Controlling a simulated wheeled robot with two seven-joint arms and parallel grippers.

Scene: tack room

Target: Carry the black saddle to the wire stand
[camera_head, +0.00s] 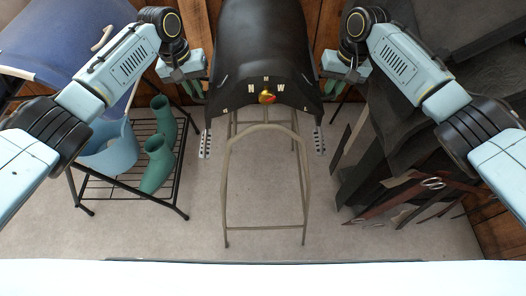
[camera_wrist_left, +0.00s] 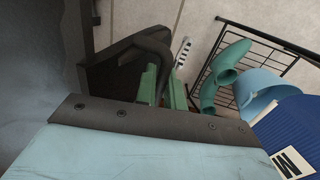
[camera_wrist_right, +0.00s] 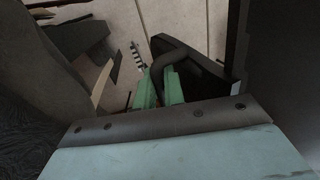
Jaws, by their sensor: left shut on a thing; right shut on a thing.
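The black saddle (camera_head: 262,50) is at the top centre of the head view, above and behind the wire stand. The wire stand (camera_head: 264,129) is a pale tubular frame on the floor; the saddle's near edge overlaps its top in the picture, and I cannot tell whether they touch. My left gripper (camera_head: 199,88) is at the saddle's left side, its green fingers shut on a dark curved part of it (camera_wrist_left: 152,48). My right gripper (camera_head: 330,86) is at the right side, its fingers shut on a similar dark curved part (camera_wrist_right: 172,58).
Dark leather gear and straps (camera_head: 395,190) crowd the right. The floor around the stand is clear.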

